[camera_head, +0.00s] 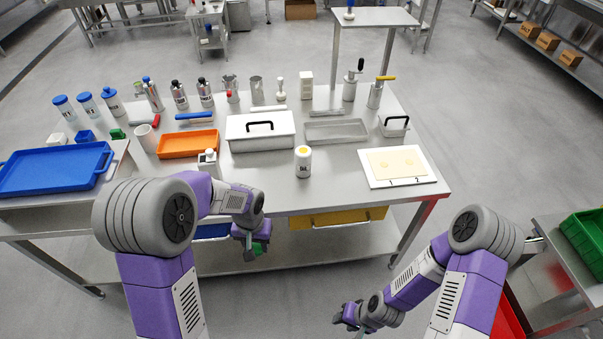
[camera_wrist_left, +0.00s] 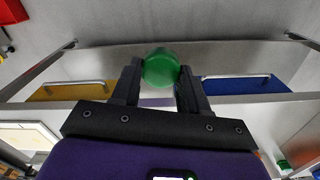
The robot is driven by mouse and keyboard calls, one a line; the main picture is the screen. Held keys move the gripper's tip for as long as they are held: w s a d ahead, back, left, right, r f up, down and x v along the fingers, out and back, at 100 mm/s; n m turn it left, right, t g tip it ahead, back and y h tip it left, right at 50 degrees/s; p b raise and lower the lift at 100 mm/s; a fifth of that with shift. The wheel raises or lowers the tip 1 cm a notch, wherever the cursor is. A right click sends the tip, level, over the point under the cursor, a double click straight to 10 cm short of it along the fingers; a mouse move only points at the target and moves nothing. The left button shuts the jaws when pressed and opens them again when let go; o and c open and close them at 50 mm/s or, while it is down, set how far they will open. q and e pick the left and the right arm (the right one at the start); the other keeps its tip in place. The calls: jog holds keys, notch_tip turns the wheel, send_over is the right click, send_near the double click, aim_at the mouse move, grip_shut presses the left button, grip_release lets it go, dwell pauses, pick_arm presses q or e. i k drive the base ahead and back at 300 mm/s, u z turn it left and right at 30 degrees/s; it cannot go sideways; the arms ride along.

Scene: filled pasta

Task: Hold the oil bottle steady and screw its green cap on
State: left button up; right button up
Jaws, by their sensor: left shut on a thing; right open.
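My left gripper (camera_head: 254,243) is shut on the green cap (camera_wrist_left: 160,68), which sits between the fingertips in the left wrist view. In the head view the cap (camera_head: 258,248) is held in front of the table's front edge, below the tabletop. A small white bottle with a narrow neck and no coloured cap (camera_head: 208,164) stands upright near the front edge; it appears to be the oil bottle, though its label is too small to read. It is apart from both grippers. My right gripper (camera_head: 347,315) is open and empty, low in front of the table.
An orange tray (camera_head: 188,144), a white lidded box (camera_head: 260,131) and a white board (camera_head: 405,180) lie around. A blue tray (camera_head: 55,196) is at the left. The tabletop's front middle is mostly clear.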

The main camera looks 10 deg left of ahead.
aim_at(303, 153)
jog(key=z, duration=0.7)
jog(key=i, duration=0.9)
jog(key=u, duration=1.45)
